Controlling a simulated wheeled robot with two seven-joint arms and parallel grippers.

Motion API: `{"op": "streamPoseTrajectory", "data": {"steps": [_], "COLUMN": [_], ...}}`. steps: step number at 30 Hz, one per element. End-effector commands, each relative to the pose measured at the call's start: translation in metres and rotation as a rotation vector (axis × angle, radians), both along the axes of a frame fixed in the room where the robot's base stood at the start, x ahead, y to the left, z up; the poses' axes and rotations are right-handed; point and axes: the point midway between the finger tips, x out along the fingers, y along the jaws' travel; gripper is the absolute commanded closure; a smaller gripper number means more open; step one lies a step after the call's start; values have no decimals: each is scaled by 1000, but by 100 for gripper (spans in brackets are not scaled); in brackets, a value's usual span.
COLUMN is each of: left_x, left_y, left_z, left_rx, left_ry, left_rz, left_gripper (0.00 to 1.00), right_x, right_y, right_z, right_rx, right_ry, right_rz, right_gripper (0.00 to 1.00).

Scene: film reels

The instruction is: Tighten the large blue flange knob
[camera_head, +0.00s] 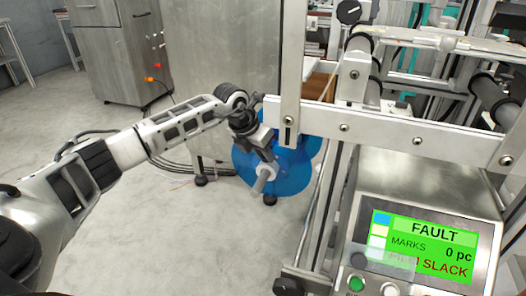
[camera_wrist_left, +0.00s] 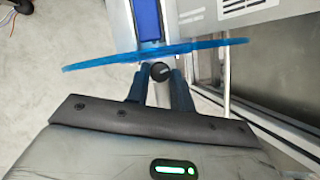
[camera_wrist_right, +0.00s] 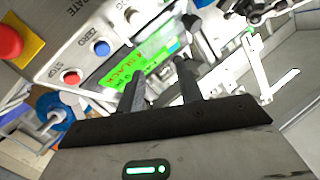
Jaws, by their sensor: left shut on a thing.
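The large blue flange (camera_head: 290,180) is a translucent blue disc on the near side of the machine frame. It shows nearly edge-on in the left wrist view (camera_wrist_left: 100,61) and at the left of the right wrist view (camera_wrist_right: 50,107). My left gripper (camera_head: 264,160) is at the flange's hub. In the left wrist view its fingers (camera_wrist_left: 160,85) close around a small dark round-ended knob (camera_wrist_left: 160,71) in front of the disc; the fingers partly hide it. My right gripper (camera_wrist_right: 158,85) is out of the head view; its fingers are apart, with nothing seen between them.
A display (camera_head: 425,245) reads FAULT, 0 pc and SLACK, with a green button (camera_head: 356,284) below. Metal bars and rollers (camera_head: 495,100) fill the right side. A grey cabinet (camera_head: 128,50) stands behind. The floor at left is mostly clear.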

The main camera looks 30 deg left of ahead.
Motion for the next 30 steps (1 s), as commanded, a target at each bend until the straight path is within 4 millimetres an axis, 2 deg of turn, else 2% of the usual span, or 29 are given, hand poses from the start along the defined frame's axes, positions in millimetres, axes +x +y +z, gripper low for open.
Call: {"op": "streamPoseTrajectory", "data": {"steps": [9, 10, 12, 22, 30], "left_x": [0, 0, 0, 1, -3], "left_y": [0, 0, 0, 2, 3], "left_z": [1, 1, 1, 5, 35], "left_rx": [0, 0, 0, 2, 1], "left_ry": [-2, -2, -2, -5, -3], "left_rz": [0, 0, 0, 2, -3], "left_gripper": [100, 69, 55, 55, 55], "right_x": [0, 0, 0, 0, 0], "right_y": [0, 0, 0, 0, 0], "right_z": [-1, -1, -1, 2, 30], "right_rx": [-1, -1, -1, -1, 1], "right_ry": [2, 2, 2, 3, 1], "right_rz": [0, 0, 0, 0, 0], "right_gripper": [64, 64, 64, 64, 64]}}
